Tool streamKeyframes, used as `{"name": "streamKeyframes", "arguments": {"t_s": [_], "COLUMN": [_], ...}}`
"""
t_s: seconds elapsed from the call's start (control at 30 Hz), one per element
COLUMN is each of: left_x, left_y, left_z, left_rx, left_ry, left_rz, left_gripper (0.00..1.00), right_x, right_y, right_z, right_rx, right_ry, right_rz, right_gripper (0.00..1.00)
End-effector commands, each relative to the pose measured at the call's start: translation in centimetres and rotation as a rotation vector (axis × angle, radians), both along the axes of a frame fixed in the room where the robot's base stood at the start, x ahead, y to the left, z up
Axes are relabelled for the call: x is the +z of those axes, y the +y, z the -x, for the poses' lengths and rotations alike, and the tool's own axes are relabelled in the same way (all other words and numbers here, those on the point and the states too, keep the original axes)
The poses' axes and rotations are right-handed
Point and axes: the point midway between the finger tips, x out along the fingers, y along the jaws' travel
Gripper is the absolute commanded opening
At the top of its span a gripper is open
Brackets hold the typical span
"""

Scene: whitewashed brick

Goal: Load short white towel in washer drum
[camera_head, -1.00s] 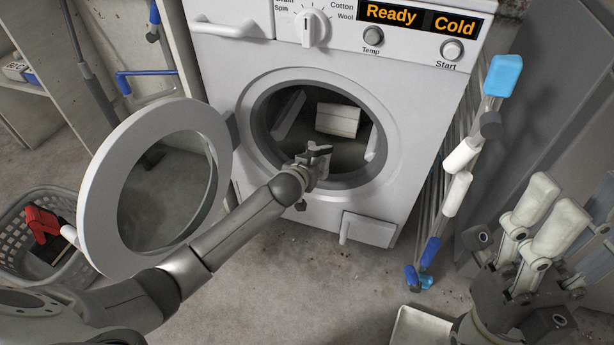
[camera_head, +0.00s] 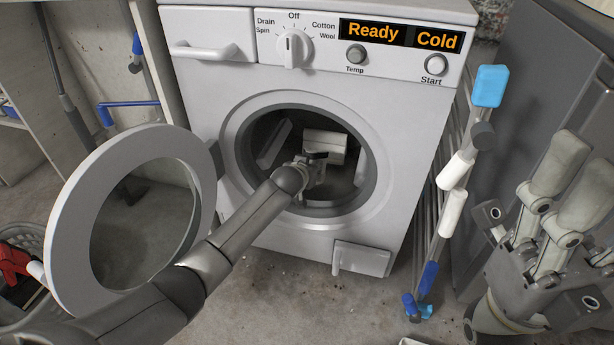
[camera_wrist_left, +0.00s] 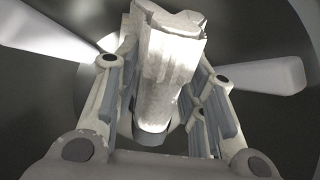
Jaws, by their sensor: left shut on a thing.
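The short white towel (camera_head: 326,145) shows as a pale folded bundle inside the washer drum (camera_head: 335,195). My left gripper (camera_head: 316,166) reaches through the round opening and is shut on the towel. In the left wrist view, the towel (camera_wrist_left: 165,75) lies lengthwise between the fingers, with the dark drum around it. The fingers hide part of it. The washer door (camera_head: 72,225) stands wide open on the left. My right gripper (camera_head: 535,215) is at the right, away from the washer, with its fingers spread and nothing visible between them.
A grey laundry basket (camera_head: 22,235) with a red item stands at the lower left. The open door is close to my left arm. The display reads Ready and Cold. The floor before the washer is mostly clear.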

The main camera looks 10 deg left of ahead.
Motion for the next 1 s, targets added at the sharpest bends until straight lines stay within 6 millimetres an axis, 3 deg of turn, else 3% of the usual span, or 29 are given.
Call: {"name": "streamKeyframes", "arguments": {"t_s": [0.27,0.3,0.5,1.0], "left_x": [0.09,0.09,0.06,0.44], "left_y": [-0.02,-0.01,0.0,0.03], "left_z": [-0.15,-0.14,-0.12,0.62], "left_rx": [0.001,0.001,0.0,-0.001], "left_ry": [-0.001,-0.001,-0.001,-0.001], "left_rz": [0.001,0.001,0.0,0.001], "left_gripper": [0.06,0.39,0.63,0.63], "right_x": [0.07,0.07,0.06,0.04], "right_y": [0.03,0.03,0.04,0.0], "right_z": [-0.01,-0.01,0.0,0.03], "right_rx": [0.0,0.0,0.0,0.0], "right_ry": [-0.001,-0.001,-0.001,-0.002], "right_rz": [0.001,0.001,0.001,0.0], "right_gripper": [0.51,0.51,0.51,0.51]}}
